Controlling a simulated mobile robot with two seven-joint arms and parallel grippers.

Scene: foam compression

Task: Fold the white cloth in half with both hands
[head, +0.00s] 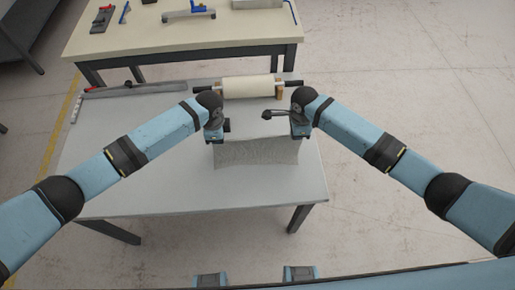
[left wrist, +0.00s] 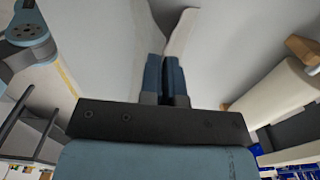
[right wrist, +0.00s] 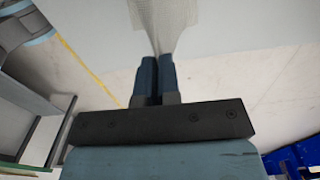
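The white cloth (head: 256,153) is near the middle of the grey table in the head view, between and below my two grippers. Its near part looks like a thin mesh; its far part blends with the pale table. My left gripper (left wrist: 166,58) is shut on the cloth at its left side, and a strip of cloth (left wrist: 182,32) rises from the fingertips. My right gripper (right wrist: 155,58) is shut on the right side, with gathered mesh (right wrist: 163,25) spreading from its fingertips. In the head view the wrists hide most of the fingers. How much cloth is off the table is unclear.
A cream roller (head: 247,88) on a stand lies just beyond the grippers. A long metal bar (head: 135,91) lies at the table's back left. The grey table (head: 130,180) is clear at left and front. A second bench (head: 180,35) with tools stands behind.

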